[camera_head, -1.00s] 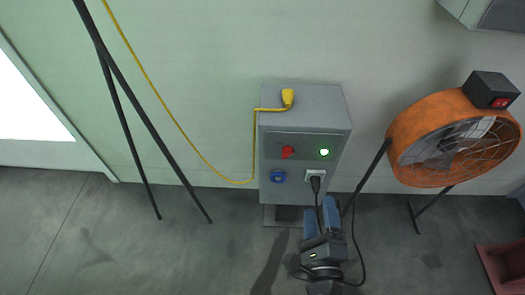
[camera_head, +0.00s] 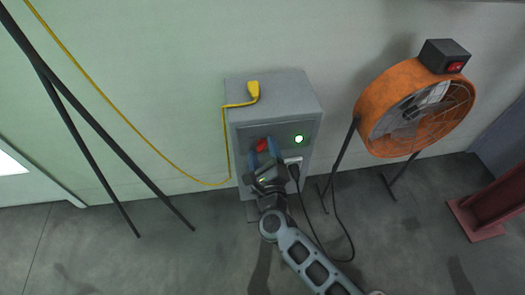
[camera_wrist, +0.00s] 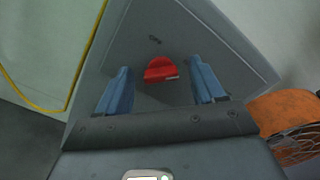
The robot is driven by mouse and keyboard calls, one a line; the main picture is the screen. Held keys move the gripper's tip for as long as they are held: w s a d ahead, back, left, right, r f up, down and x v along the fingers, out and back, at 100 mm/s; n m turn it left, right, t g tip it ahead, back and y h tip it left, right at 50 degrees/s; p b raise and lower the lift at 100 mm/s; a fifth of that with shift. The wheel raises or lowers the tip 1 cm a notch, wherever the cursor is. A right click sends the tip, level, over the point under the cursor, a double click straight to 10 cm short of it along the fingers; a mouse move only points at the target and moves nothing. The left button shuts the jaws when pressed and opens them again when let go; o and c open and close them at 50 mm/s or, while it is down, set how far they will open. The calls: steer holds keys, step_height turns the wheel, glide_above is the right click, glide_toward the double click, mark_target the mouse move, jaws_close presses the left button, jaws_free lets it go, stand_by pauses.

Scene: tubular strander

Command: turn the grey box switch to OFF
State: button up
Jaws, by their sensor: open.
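The grey box (camera_head: 275,88) stands against the wall, and a green lamp (camera_head: 299,139) glows on its front panel. Its red switch (camera_head: 262,146) is left of the lamp, partly behind my gripper (camera_head: 263,150). In the wrist view the red switch (camera_wrist: 160,69) shows between and beyond the two blue fingers of my gripper (camera_wrist: 161,86). The fingers are open, with a gap on both sides of the switch, and do not visibly touch it. The blue socket is hidden behind my gripper.
A yellow plug (camera_head: 253,91) sits on top of the box, with its yellow cable (camera_head: 130,118) hanging left. A black plug (camera_head: 294,171) and cable are below the lamp. An orange fan (camera_head: 385,110) stands right. Black stand legs (camera_head: 85,150) are left.

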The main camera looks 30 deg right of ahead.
steer(key=shift+w, duration=0.1)
steer(key=shift+c, duration=0.3)
steer(key=c, duration=1)
